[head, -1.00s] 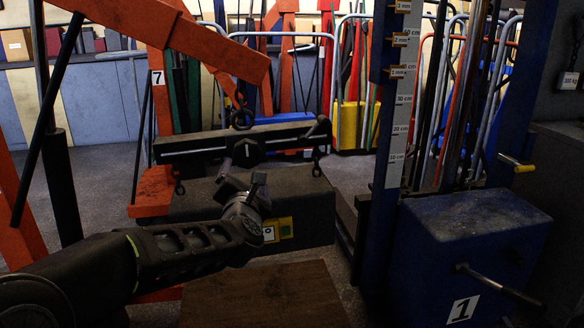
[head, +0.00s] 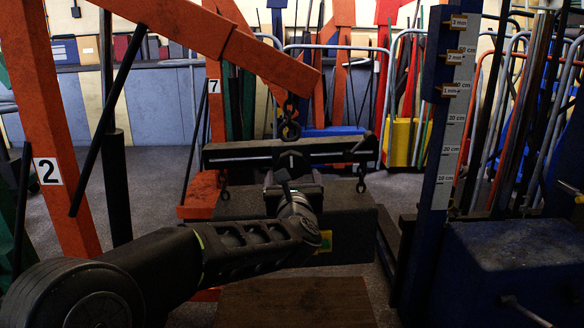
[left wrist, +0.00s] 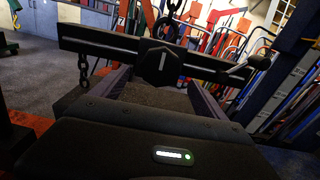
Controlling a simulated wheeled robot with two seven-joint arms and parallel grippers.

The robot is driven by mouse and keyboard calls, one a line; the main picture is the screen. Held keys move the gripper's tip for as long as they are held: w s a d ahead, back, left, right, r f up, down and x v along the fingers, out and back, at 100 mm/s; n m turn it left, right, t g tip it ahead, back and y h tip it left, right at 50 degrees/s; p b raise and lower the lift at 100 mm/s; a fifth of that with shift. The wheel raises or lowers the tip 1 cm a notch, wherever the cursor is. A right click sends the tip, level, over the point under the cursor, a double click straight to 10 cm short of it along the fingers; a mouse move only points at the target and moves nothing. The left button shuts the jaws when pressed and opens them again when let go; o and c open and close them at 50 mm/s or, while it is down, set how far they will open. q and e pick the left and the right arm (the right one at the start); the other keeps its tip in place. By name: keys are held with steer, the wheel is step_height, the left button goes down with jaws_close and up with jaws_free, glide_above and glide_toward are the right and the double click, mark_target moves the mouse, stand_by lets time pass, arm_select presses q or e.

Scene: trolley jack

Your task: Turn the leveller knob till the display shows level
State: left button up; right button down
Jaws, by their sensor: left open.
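The leveller is a black beam (head: 235,156) hanging from a hook, with a hexagonal plate at its middle (head: 291,161). In the left wrist view the beam (left wrist: 105,47) spans the upper part, its plate (left wrist: 162,63) bearing a white mark. A small crank-like handle, perhaps the knob, sits at the beam's right end (head: 361,142); it also shows in the left wrist view (left wrist: 252,66). My left gripper (head: 287,178) is open and empty, just in front of and below the plate. A yellow-green panel (head: 326,241), perhaps the display, is partly hidden behind my wrist. My right gripper is out of view.
A dark block (head: 350,225) hangs or rests below the beam's chains. The orange crane (head: 235,45) reaches over from the left. A blue column with a scale (head: 452,130) and a blue box (head: 520,260) stand at the right. A brown board (head: 295,303) is in front.

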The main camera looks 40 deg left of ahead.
mark_target(292, 169)
arm_select(q)
steer(key=x, duration=0.7)
steer(key=shift+c, duration=0.2)
steer(key=c, duration=1.3)
